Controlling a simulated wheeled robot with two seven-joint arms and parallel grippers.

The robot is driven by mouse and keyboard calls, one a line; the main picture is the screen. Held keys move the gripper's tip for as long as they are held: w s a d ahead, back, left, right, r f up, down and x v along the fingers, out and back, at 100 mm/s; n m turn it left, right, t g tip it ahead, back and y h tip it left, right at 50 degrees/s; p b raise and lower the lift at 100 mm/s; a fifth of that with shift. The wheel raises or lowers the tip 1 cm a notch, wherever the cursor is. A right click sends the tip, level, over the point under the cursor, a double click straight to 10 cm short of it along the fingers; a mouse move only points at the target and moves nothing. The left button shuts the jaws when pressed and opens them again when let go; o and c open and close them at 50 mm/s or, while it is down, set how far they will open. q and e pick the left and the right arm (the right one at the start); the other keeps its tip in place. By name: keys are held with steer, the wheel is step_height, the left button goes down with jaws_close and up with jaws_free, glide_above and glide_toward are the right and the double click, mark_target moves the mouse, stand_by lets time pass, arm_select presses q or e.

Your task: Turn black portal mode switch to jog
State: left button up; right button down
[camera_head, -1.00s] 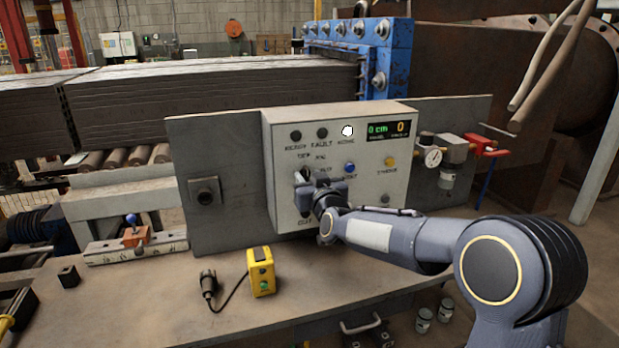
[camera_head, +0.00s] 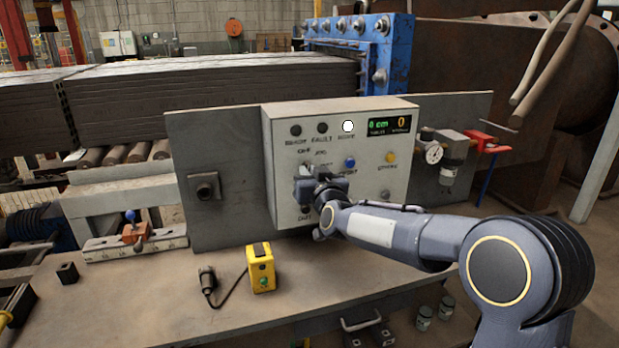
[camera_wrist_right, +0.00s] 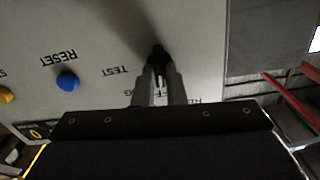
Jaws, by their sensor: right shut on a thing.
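The light-grey control box (camera_head: 345,140) stands upright at the back of the bench in the head view. My right gripper (camera_head: 306,175) is at the left part of its front face and hides most of the switch there. In the right wrist view, the gripper's two fingers (camera_wrist_right: 159,76) are closed around the black switch knob (camera_wrist_right: 158,52), against the panel. The label TEST reads upside down beside it; other labels are partly covered by the fingers. The knob's exact pointing direction cannot be told. My left gripper is not in view.
A blue button (camera_head: 350,162) and a yellow button (camera_head: 390,157) sit right of the switch. A white lamp (camera_head: 348,126) is lit above. A yellow pendant box (camera_head: 261,268) with a cable and a black plug (camera_head: 208,281) lie on the bench (camera_head: 150,310). A gauge (camera_head: 433,153) is at right.

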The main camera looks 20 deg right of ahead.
steer(key=m+b, duration=0.4)
steer(key=m, duration=0.3)
steer(key=shift+d+f+b, duration=0.1)
steer(key=shift+b, duration=0.25)
steer(key=shift+m, duration=0.4)
steer(key=c, duration=1.5)
jaws_free()
steer(key=shift+s, duration=0.1)
steer(key=s, duration=0.7)
steer(key=shift+s+d, duration=0.15)
steer(key=shift+s, duration=0.15)
